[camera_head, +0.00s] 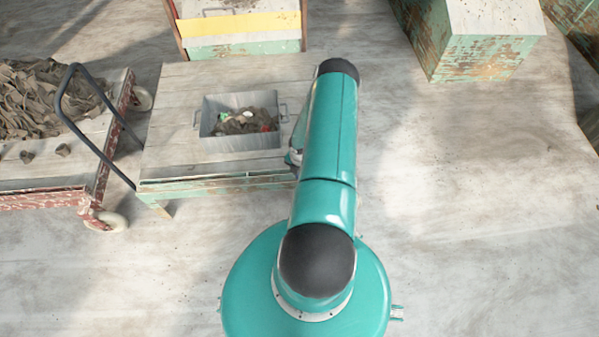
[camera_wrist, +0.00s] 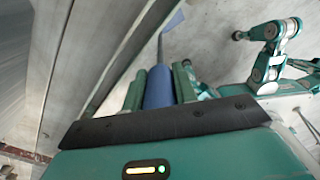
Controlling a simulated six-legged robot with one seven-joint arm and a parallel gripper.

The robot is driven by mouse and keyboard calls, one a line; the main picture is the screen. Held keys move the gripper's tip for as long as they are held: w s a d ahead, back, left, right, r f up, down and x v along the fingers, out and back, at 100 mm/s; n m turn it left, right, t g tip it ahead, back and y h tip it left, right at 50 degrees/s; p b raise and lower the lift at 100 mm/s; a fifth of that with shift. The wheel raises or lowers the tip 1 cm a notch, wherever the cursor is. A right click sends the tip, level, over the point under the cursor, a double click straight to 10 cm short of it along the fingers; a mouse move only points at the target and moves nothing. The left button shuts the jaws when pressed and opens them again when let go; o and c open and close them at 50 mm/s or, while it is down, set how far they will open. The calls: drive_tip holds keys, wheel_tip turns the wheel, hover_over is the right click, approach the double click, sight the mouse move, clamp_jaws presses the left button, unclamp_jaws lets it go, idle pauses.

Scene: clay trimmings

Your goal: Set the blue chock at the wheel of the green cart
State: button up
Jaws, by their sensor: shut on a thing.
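My gripper (camera_wrist: 160,76) is shut on a blue thing, the blue chock (camera_wrist: 158,90), in the wrist view. Its thick blue part lies between the two green fingers, and a thin stem leads to a flat bluish piece further out. In the head view my arm hides the gripper and the chock. A cart (camera_head: 100,176) with a chipped red frame, plank deck, dark handle and pale wheels (camera_head: 105,221) stands at the left. I see no cart that is clearly green.
A low plank table (camera_head: 165,130) with a green edge holds a grey metal bin (camera_head: 240,143) of scraps. A heap of clay trimmings (camera_head: 45,100) lies on the red cart. A rusty green block (camera_head: 480,60) stands at the back right. The right floor is clear.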

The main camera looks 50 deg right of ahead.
drive_tip(key=shift+f, duration=0.2)
drive_tip(key=shift+c, duration=0.3)
drive_tip(key=o, duration=1)
drive_tip(key=shift+o, duration=0.2)
drive_tip(key=shift+a, duration=0.1)
wheel_tip(320, 180, up, 14)
drive_tip(key=shift+f, duration=0.1)
